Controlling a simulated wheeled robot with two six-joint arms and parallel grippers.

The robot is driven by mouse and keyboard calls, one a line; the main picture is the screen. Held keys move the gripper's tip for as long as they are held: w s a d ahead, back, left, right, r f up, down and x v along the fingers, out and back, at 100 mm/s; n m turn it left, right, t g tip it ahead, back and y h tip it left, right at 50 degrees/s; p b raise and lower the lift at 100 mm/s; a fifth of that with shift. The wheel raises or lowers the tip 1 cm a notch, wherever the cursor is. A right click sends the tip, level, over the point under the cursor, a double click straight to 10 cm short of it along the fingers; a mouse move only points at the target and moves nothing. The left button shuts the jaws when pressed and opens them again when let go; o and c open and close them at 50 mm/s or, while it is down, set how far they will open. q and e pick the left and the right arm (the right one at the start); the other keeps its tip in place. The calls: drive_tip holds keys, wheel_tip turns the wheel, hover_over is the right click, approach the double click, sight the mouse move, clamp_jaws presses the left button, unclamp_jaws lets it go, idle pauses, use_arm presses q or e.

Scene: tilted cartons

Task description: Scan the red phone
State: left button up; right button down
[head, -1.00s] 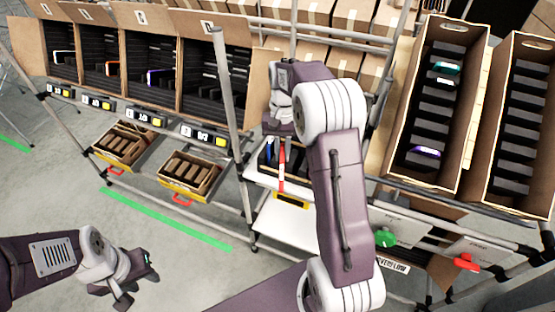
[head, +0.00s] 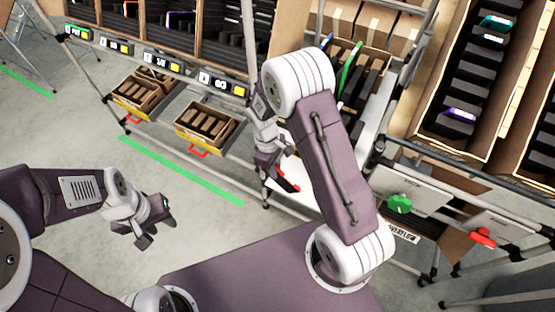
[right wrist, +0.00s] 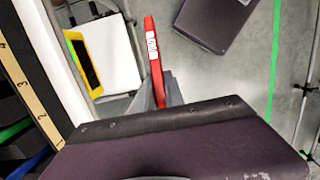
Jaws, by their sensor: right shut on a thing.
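The red phone (right wrist: 154,62), a thin slab with a white label, stands edge-on between the fingers of my right gripper (right wrist: 160,95), which is shut on it. In the head view the phone (head: 287,184) shows just below my right gripper (head: 272,158), partly hidden by my arm. A yellow-framed black device (right wrist: 83,58), perhaps the scanner, lies on a white board (right wrist: 112,55) left of the phone in the right wrist view, apart from it. My arm hides it in the head view. My left gripper (head: 152,232) is empty with its fingers apart, over the floor.
A rack (head: 350,82) with green, blue and dark slabs stands behind my right arm. Tilted cartons (head: 465,90) with dark dividers are at the right, above a green knob (head: 399,204) and a red knob (head: 482,237).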

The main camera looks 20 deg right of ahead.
drive_tip(key=w+d+f+b, duration=0.3)
drive_tip(key=f+b, duration=0.2)
drive_tip(key=shift+d+f, duration=0.25)
drive_tip(key=shift+d, duration=0.15)
